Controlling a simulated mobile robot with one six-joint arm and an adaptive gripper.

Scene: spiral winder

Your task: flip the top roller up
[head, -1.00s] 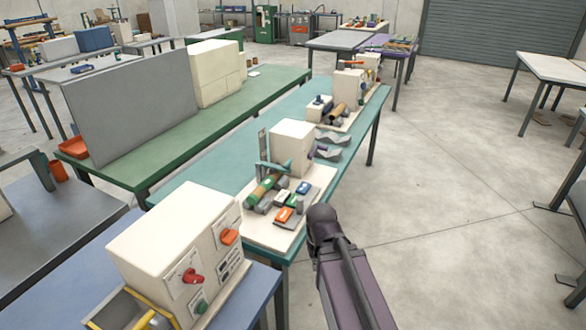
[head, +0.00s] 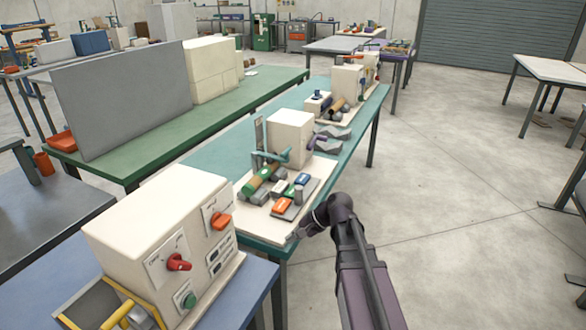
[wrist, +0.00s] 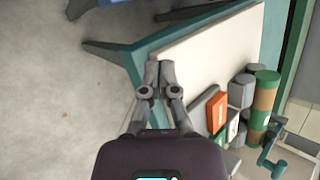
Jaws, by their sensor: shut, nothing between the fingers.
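The winder has a cream housing (head: 290,137) on a pale base plate (head: 250,221) on the teal table. A green and brown roller (head: 258,181) lies in front of the housing, with grey rollers beside it and a teal crank-like part (head: 276,158) behind. In the wrist view the green and brown roller (wrist: 264,95) is at the right, with the teal part (wrist: 272,158) below it. I cannot tell for sure which is the top roller. My gripper (head: 300,234) is at the plate's near right corner, apart from the rollers. Its fingers (wrist: 157,68) are shut and empty.
A cream cabinet (head: 160,235) with red and green knobs stands at the near left. Clear floor lies to the right.

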